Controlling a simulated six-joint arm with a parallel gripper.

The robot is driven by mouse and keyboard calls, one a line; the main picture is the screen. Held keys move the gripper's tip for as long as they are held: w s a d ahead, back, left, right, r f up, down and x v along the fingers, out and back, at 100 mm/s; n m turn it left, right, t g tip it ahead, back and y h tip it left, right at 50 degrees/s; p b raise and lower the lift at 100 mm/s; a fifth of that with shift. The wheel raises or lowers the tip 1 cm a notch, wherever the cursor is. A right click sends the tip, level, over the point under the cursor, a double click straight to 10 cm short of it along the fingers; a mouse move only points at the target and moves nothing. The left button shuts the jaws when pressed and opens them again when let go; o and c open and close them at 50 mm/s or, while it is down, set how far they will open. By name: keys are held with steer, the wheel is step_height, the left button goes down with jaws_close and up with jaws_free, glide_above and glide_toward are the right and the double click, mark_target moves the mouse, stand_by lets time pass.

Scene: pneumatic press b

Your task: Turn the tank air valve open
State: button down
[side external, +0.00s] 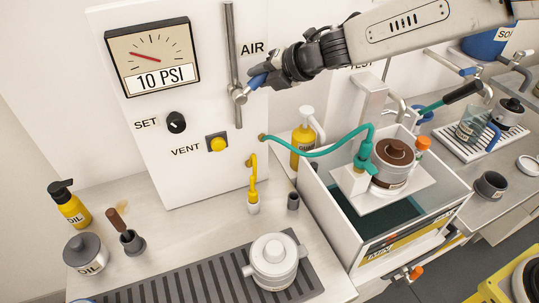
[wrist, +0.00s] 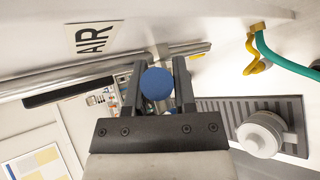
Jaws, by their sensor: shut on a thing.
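The tank air valve (side external: 239,95) sits on a vertical metal pipe (side external: 233,50) on the white panel, beside the AIR label (side external: 252,48). Its blue handle (side external: 257,81) points up and right from the pipe in the side view, at an angle to it. My gripper (side external: 268,75) is shut on this handle. In the wrist view the round blue handle end (wrist: 157,84) sits between the two dark fingers of my gripper (wrist: 157,80). The valve body is mostly hidden behind the handle and fingers there.
The gauge (side external: 151,57) on the panel reads 10 PSI. The SET knob (side external: 176,122) and yellow VENT button (side external: 217,144) are below. A lidded white pot (side external: 274,262) stands on the grey mat (side external: 200,283).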

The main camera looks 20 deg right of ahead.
stand_by(0.4)
steer(key=shift+c, duration=2.2)
jaws_free()
steer(key=shift+s+r, duration=0.1)
steer(key=v, duration=0.7)
steer(key=shift+s+d, duration=0.15)
steer(key=shift+s, duration=0.1)
